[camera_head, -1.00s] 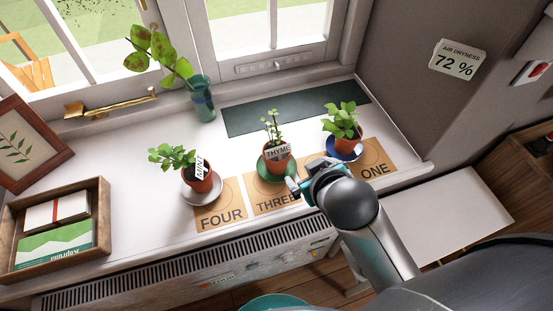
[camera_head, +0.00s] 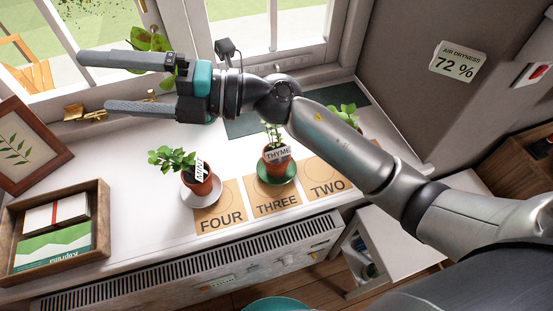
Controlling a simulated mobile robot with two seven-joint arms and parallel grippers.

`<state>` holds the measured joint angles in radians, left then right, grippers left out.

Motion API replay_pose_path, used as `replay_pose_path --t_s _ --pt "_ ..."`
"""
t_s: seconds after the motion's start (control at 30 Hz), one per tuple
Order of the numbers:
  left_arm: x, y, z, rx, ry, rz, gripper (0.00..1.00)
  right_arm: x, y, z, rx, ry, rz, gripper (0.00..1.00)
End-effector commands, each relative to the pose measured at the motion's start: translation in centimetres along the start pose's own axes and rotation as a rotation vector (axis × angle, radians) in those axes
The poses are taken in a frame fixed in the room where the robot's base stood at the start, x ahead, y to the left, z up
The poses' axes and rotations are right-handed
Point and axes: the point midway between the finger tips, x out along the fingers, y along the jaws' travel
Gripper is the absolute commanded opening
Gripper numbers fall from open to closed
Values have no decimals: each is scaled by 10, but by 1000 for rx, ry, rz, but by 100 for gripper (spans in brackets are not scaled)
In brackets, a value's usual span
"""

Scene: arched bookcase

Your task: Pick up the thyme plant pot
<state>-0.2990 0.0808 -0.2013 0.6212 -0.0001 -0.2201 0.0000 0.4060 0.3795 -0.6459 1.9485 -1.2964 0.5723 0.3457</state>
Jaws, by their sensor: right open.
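The thyme pot (camera_head: 275,158) is a small terracotta pot with a white THYME label. It stands upright on a green saucer (camera_head: 279,176) at the back of the card marked THREE. My right arm comes in from the right and passes over the sill, hiding the top of the thyme plant. My right gripper (camera_head: 112,83) is open and empty, pointing left, high over the left part of the sill and in front of the window. It is well apart from the thyme pot. My left gripper is not in view.
A mint pot (camera_head: 202,183) on a pale saucer stands left of the thyme. Another plant (camera_head: 343,113) is mostly hidden behind my right arm. A wooden tray (camera_head: 100,232) and a picture frame (camera_head: 62,150) stand at left. Bare sill lies left of the mint.

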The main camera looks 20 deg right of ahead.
Motion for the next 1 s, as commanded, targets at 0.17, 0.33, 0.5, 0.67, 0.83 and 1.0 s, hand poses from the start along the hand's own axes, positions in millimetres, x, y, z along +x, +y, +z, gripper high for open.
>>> replay_pose_path --t_s 0.17,0.33,0.5,0.67,0.83,1.0 --pt "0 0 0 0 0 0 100 -11 -61 -20 -175 282 -343 100" --pt "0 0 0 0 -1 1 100 -62 -119 -8 -282 478 -742 100" --pt "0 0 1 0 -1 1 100 -139 -148 31 -324 585 -1177 100" --pt "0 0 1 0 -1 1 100 -202 -145 66 -307 602 -1498 100" --pt "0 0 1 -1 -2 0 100 -234 -136 81 -280 595 -1659 100" --pt "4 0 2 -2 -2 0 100 -243 -154 78 -271 598 -1680 100"
